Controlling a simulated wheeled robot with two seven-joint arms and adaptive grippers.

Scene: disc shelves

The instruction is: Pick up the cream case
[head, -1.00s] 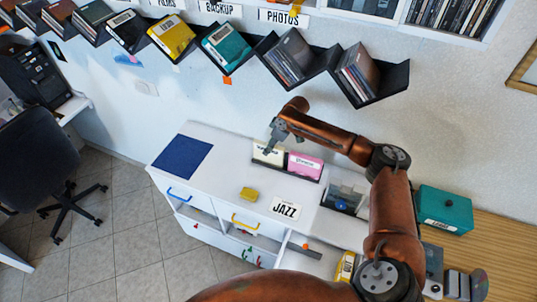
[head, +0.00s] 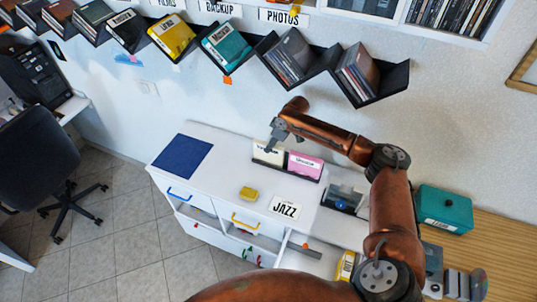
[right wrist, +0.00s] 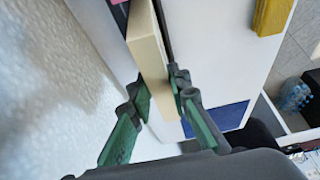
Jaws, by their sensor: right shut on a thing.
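The cream case (head: 267,154) stands upright at the left end of a dark holder on the white cabinet, left of a pink case (head: 305,166). My right gripper (head: 270,146) reaches it from above and is shut on it. In the right wrist view the cream case (right wrist: 150,56) lies between the two green-padded fingers of the right gripper (right wrist: 160,100). Its lower part is hidden in the head view. My left gripper is not in view.
The cabinet top (head: 228,163) holds a blue mat (head: 182,157), a yellow block (head: 248,194) and a JAZZ label (head: 285,208). A teal box (head: 444,209) stands at the right. Slanted wall shelves (head: 375,88) with cases hang above. An open drawer (head: 310,262) is at the front.

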